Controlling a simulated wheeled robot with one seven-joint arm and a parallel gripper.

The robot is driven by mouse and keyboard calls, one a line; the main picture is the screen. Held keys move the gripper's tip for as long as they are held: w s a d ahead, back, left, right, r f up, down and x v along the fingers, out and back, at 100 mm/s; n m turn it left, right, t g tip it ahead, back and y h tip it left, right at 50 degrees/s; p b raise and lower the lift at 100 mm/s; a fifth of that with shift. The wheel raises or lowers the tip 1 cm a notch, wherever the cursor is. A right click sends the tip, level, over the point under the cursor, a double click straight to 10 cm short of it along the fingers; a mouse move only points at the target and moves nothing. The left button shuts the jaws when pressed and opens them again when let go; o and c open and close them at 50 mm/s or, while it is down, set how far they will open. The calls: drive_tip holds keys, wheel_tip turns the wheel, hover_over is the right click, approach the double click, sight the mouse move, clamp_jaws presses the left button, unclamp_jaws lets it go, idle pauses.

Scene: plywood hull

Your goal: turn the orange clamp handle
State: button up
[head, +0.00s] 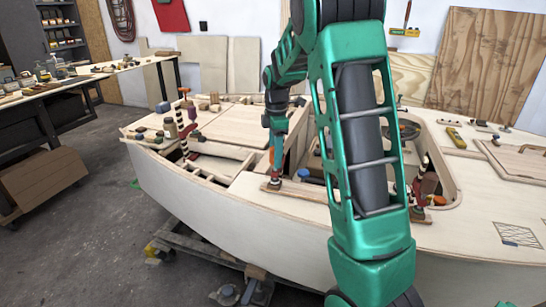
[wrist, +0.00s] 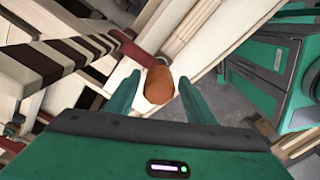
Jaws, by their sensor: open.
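The orange clamp handle (wrist: 159,85) shows in the wrist view as a rounded orange-brown grip, seen nearly end-on. It lies between the two green fingertips of my gripper (wrist: 155,88), with a gap on both sides. My gripper is open and the fingers do not appear to touch the handle. A dark red clamp arm (wrist: 135,49) reaches toward the handle from the upper left. In the head view the clamp (head: 274,184) stands on the hull's edge, small and partly hidden by my gripper (head: 277,140).
A striped brown and cream bar (wrist: 60,57) crosses the left of the wrist view. The plywood hull (head: 230,210) has open bays and other clamps, one at left (head: 186,125) and one at right (head: 420,205).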

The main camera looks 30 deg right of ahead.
wheel_tip(320, 180, up, 10)
drive_tip(key=shift+w+d+r, duration=0.1)
drive_tip(key=shift+r, duration=0.1)
idle(0.5)
